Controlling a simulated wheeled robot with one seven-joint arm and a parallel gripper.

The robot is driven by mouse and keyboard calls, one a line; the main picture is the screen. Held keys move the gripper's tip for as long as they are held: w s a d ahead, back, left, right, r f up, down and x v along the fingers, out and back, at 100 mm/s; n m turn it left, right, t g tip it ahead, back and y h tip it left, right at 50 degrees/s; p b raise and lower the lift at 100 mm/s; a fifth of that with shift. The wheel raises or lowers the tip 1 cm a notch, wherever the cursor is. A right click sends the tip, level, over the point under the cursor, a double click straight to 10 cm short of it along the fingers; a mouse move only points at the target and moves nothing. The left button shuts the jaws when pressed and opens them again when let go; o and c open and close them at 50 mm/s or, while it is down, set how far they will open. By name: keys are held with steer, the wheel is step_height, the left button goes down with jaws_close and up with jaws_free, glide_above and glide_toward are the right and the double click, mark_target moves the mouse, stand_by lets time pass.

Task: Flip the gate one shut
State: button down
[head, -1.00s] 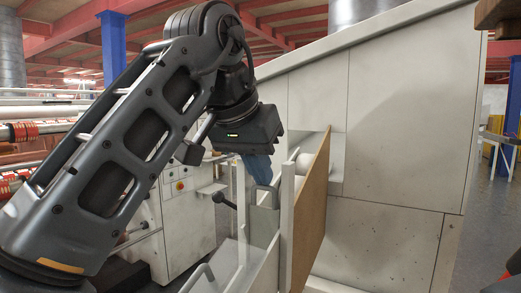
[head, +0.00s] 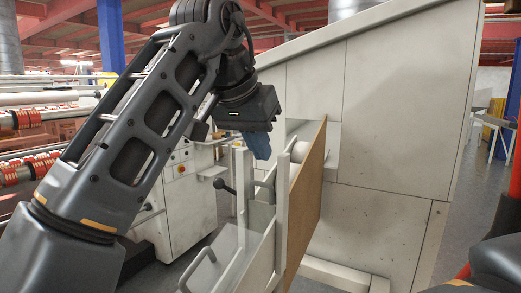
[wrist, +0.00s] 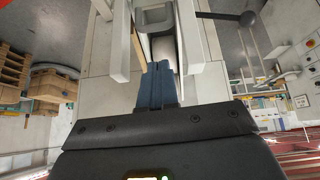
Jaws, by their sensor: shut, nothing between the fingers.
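My gripper (head: 260,146) has blue fingers pressed together and empty. It hangs just above and behind the narrow slot between two white upright posts. The wrist view shows the closed fingers (wrist: 155,82) pointing at a grey piece (wrist: 162,47) between the rails; I cannot tell whether they touch. In the head view a pale grey plate (head: 262,212) sits low between the posts, with a slanting bar above it. No label shows which part is gate one. A lever with a black ball knob (head: 218,184) sticks out left of the left post (head: 242,180).
A brown board (head: 306,195) stands right of the right post (head: 282,205), beside a large white machine wall (head: 385,130). A white roll shows behind the board. A curved handle (head: 200,262) is at the lower front. Rollers stand at left.

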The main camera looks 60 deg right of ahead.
steer(key=b+v, duration=0.1)
steer(key=v, duration=0.9)
steer(key=shift+b, duration=0.35)
